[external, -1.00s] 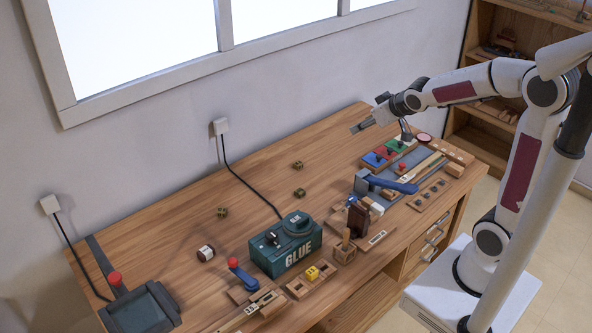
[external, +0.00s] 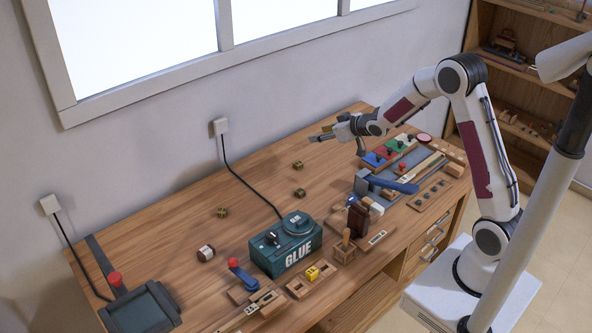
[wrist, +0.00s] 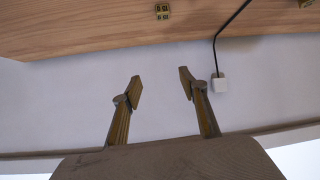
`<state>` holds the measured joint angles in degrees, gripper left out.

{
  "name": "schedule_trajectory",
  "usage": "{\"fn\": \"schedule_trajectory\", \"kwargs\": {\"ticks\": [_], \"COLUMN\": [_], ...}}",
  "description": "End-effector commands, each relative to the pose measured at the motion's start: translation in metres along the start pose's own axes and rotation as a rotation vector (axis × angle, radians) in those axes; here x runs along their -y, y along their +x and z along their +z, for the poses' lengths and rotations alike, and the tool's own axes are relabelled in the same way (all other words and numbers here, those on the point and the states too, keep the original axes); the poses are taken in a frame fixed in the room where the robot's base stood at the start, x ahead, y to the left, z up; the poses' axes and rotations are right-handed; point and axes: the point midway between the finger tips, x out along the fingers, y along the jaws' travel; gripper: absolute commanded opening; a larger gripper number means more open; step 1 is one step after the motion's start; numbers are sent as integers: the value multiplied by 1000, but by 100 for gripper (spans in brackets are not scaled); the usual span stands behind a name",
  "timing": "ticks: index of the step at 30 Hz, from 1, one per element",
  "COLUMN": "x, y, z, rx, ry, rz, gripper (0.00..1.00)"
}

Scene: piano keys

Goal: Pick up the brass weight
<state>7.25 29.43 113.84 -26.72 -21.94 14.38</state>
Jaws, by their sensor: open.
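Three small dark brass-coloured blocks sit apart on the wooden bench: one at the back (external: 298,165), one in the middle (external: 300,193) and one further left (external: 222,212). I cannot tell which is the brass weight. In the wrist view one such block (wrist: 162,11) shows at the top centre, and part of another (wrist: 305,3) at the top right edge. My gripper (external: 320,136) is above the back of the bench, up and right of the back block in the external view. Its two fingers (wrist: 160,87) are apart with nothing between them.
A green glue box (external: 286,245) stands at the bench's front middle. A blue-handled tool (external: 385,184) and coloured tray (external: 382,155) lie to the right. A black cord (external: 248,185) runs from a wall socket (external: 221,126). The back wall (external: 150,135) is close behind the bench.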

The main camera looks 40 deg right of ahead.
Motion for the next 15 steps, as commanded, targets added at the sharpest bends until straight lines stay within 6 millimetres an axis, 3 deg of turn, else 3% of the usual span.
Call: {"fn": "schedule_trajectory", "kwargs": {"ticks": [6,15], "x": [7,14], "y": [40,66], "z": [20,35], "rx": [-39,-76], "ry": [5,13], "rz": [-53,-98], "gripper": [43,43]}}
